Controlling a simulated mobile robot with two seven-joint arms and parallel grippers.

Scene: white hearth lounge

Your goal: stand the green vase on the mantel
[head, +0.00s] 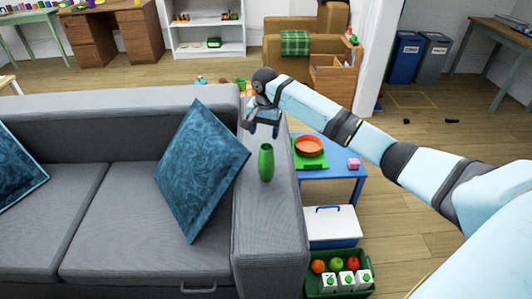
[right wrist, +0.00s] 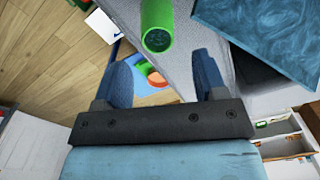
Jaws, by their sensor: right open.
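The green vase (head: 266,162) stands upright on the grey sofa's right armrest (head: 268,220). My right gripper (head: 262,130) is above and just behind the vase, pointing down, and is open and empty. In the right wrist view the vase (right wrist: 157,28) is at the top, beyond the spread fingers (right wrist: 164,72) and apart from them. Its dark open mouth faces the camera. The mantel is not in view. My left gripper is not in view.
A blue patterned cushion (head: 202,170) leans close to the vase's left. Right of the armrest are a blue table (head: 345,187) with an orange bowl (head: 309,146) and a pink block (head: 353,163), a white-and-blue cooler (head: 333,228) and a green crate (head: 320,291) of fruit and cartons.

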